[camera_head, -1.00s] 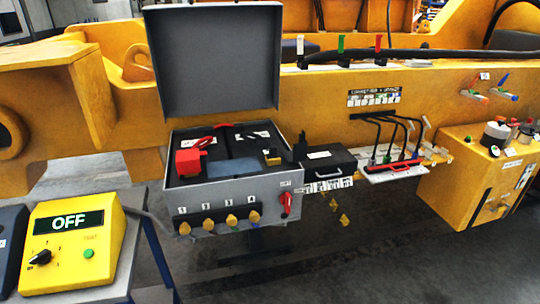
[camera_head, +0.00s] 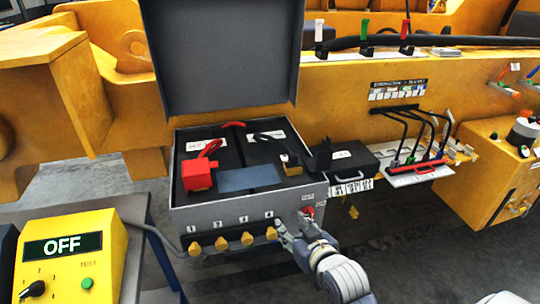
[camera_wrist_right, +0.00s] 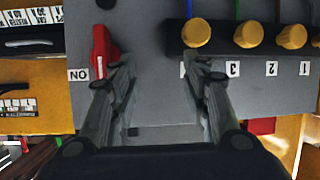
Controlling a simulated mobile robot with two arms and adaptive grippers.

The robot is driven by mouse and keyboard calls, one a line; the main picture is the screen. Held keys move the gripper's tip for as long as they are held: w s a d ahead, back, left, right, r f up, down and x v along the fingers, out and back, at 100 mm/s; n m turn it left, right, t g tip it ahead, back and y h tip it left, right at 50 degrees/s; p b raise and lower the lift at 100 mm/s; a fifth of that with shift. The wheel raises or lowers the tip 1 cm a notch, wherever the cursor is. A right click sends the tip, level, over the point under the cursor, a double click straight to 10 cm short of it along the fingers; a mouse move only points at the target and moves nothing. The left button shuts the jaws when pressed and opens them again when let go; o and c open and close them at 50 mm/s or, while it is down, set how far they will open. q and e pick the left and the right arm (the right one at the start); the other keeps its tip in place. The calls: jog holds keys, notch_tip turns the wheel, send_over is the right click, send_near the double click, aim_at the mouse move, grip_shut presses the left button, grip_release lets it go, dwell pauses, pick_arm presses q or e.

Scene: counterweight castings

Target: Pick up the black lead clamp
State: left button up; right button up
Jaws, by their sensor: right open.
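The open grey box (camera_head: 235,209) holds dark blocks. A black clamp-like piece (camera_head: 268,136) lies at its back right; against the dark block its shape is hard to make out. Another black upright piece (camera_head: 321,157) stands at the box's right edge; I cannot tell which is the lead clamp. A red clamp (camera_head: 197,174) sits at the left inside the box. My right gripper (camera_head: 293,228) is open and empty at the box's front face, between a yellow knob (camera_wrist_right: 196,33) and the red switch (camera_wrist_right: 101,48). No clamp shows in the wrist view. My left gripper is out of view.
The raised lid (camera_head: 225,60) stands behind the box. A yellow tester reading OFF (camera_head: 65,245) stands on the table at the lower left. Yellow castings fill the back.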

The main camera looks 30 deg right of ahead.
aim_at(295, 158)
jog(key=w+d+r+m+t+h, duration=0.25)
jog(key=d+r+t, duration=0.2)
jog(key=r, duration=0.75)
jog(key=shift+n, duration=0.45)
jog(key=x, duration=0.2)
jog(key=p+x, duration=0.1)
jog(key=x, duration=0.3)
jog(key=shift+w+d+f+p, duration=0.15)
jog(key=shift+d+p, duration=0.15)
jog(key=shift+d, duration=0.05)
jog(key=shift+f+p+x, duration=0.2)
jog(key=shift+p+x, duration=0.35)
jog(key=shift+x, duration=0.6)
jog(key=shift+f+p+x, duration=0.2)
jog(key=shift+p+x, duration=0.35)
jog(key=shift+x, duration=0.55)
jog(key=shift+w+d+f, duration=0.1)
jog(key=shift+w, duration=0.35)
jog(key=shift+s, duration=0.1)
grip_shut()
